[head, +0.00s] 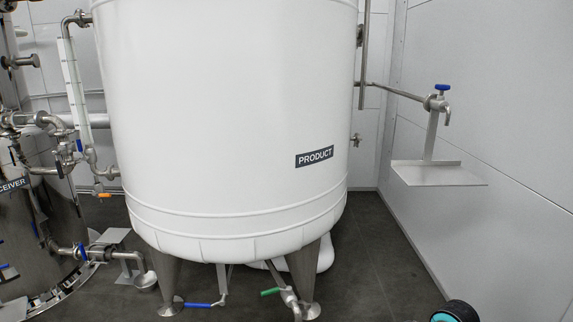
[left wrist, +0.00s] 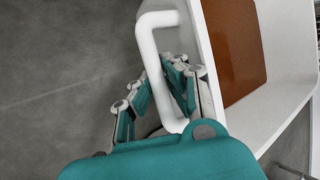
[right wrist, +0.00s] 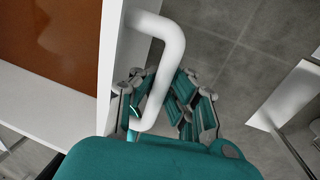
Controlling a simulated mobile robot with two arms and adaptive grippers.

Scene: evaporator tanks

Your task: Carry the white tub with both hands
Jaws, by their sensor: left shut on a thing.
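The white tub shows in both wrist views, with a flat brown surface inside it. In the left wrist view its white rim (left wrist: 285,108) is at the right, and a white bar handle (left wrist: 150,55) sticks out from its side. My left gripper (left wrist: 160,95) is shut on this handle. In the right wrist view the tub's rim (right wrist: 110,50) is at the left, with another white bar handle (right wrist: 168,50). My right gripper (right wrist: 160,95) has its fingers on either side of that handle; whether they press on it is unclear. The head view shows neither tub nor grippers.
A large white tank (head: 230,110) labelled PRODUCT stands ahead on metal legs. A steel tank (head: 50,200) and pipes with valves are at the left. A tap (head: 442,103) over a metal shelf (head: 440,174) is by the right wall. Dark floor (head: 375,250) is clear at the right.

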